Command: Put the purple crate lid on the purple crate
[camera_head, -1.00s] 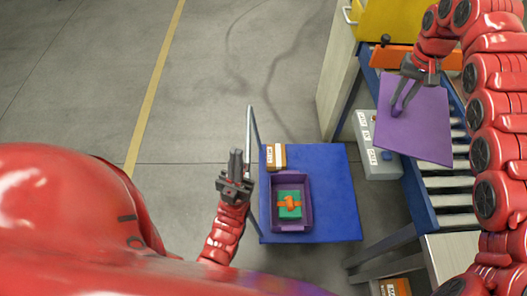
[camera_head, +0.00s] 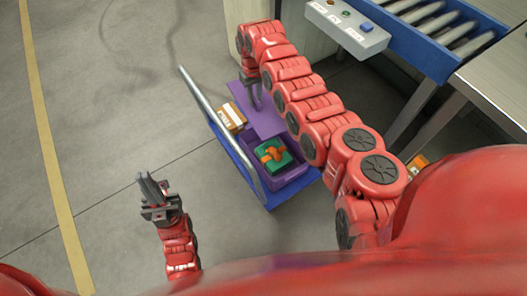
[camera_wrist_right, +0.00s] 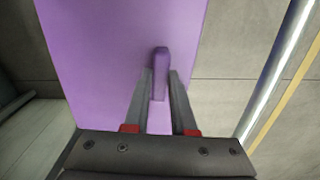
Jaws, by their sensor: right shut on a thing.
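The purple crate lid (camera_head: 262,118) is a flat purple panel held above the blue cart, at the far side of the crate. My right gripper (camera_head: 256,104) is shut on the lid's upright handle. In the right wrist view the handle (camera_wrist_right: 161,60) is between the fingers of the right gripper (camera_wrist_right: 160,75) and the lid (camera_wrist_right: 100,60) spreads beyond them. The purple crate (camera_head: 291,180) stands open on the cart, a green box with an orange bow (camera_head: 272,155) inside it. My arm covers part of the lid. My left gripper (camera_head: 150,185) is empty, left of the cart.
The blue cart (camera_head: 264,193) has a metal handle rail (camera_head: 215,120) on its left. An orange and white box (camera_head: 233,116) stands beside the lid. A roller conveyor (camera_head: 430,35) with a grey button box (camera_head: 347,27) is at the upper right. The floor at left is clear.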

